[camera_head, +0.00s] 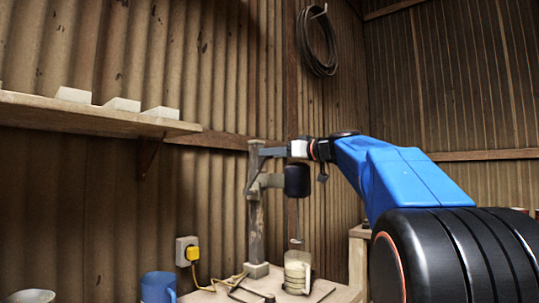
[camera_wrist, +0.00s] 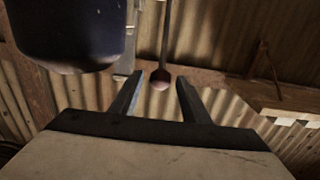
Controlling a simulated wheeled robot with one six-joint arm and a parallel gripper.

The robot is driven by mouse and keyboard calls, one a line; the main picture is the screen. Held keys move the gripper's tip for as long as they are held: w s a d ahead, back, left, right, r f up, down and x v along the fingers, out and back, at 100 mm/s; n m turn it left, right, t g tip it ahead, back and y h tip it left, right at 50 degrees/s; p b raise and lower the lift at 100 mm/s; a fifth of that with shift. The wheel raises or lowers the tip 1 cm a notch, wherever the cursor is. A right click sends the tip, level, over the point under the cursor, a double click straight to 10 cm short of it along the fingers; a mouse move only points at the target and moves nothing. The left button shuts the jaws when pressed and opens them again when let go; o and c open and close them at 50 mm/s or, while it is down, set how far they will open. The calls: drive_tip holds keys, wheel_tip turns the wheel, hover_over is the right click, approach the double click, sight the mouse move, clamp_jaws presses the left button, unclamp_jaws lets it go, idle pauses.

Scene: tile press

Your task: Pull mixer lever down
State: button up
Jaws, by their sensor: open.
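The mixer stands on the bench in the head view, with a worn upright post (camera_head: 256,222) and a dark cylindrical motor (camera_head: 297,180). The motor hangs over a clear jar (camera_head: 297,268) with pale contents. My gripper (camera_head: 262,152) is at the top of the post, seen side-on. In the wrist view my gripper (camera_wrist: 160,76) is open, and the reddish round knob of the mixer lever (camera_wrist: 160,82) shows in the gap between the fingers. I cannot tell whether the knob is between the tips or just beyond them. The dark motor (camera_wrist: 70,35) fills the upper left there.
A wooden shelf (camera_head: 100,118) with several pale blocks is on the left wall. A coiled cable (camera_head: 317,40) hangs high on the wall.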

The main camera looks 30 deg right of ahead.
drive_tip(key=shift+x, duration=1)
clamp_jaws()
drive_tip(key=shift+s, duration=0.1)
